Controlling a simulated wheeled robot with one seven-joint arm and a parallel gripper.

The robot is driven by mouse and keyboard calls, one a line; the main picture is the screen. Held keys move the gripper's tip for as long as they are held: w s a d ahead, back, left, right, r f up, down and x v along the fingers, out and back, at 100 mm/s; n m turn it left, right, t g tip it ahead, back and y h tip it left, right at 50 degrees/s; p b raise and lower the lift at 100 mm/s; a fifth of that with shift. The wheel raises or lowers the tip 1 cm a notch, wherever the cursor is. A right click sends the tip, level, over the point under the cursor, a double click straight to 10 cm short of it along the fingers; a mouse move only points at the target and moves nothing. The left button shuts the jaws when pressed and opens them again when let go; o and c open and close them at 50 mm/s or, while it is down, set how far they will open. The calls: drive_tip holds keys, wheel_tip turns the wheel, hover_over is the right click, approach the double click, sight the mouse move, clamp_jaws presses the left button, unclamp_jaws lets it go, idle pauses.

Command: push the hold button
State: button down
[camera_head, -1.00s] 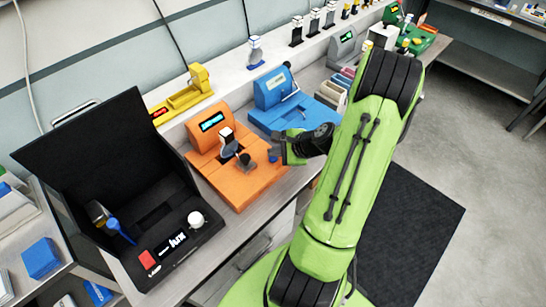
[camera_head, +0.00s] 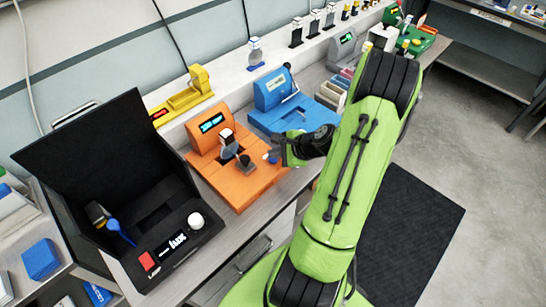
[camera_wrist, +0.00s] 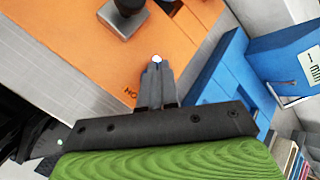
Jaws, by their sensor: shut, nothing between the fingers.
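The orange module (camera_head: 238,182) sits on the bench with a lit display, a clear round part and a dark knob (camera_head: 246,161). My gripper (camera_head: 270,157) is over its right part. In the wrist view the closed fingers (camera_wrist: 157,62) point at the orange top plate (camera_wrist: 75,55), just right of the dark knob (camera_wrist: 122,18). Part of a label reading "HO" (camera_wrist: 130,93) shows beside the fingers. The hold button is not clearly seen; the fingers cover the spot by the label. I cannot tell whether the tips touch it.
A blue module (camera_head: 272,93) stands close behind and right of the orange one. An open black case (camera_head: 155,215) is to the left. A yellow device (camera_head: 183,98) and several small items stand on the back ledge.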

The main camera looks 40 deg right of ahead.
sight(275, 161)
drive_tip(key=shift+r, duration=0.15)
wheel_tip(275, 161, up, 6)
drive_tip(key=p, duration=0.5)
idle(0.3)
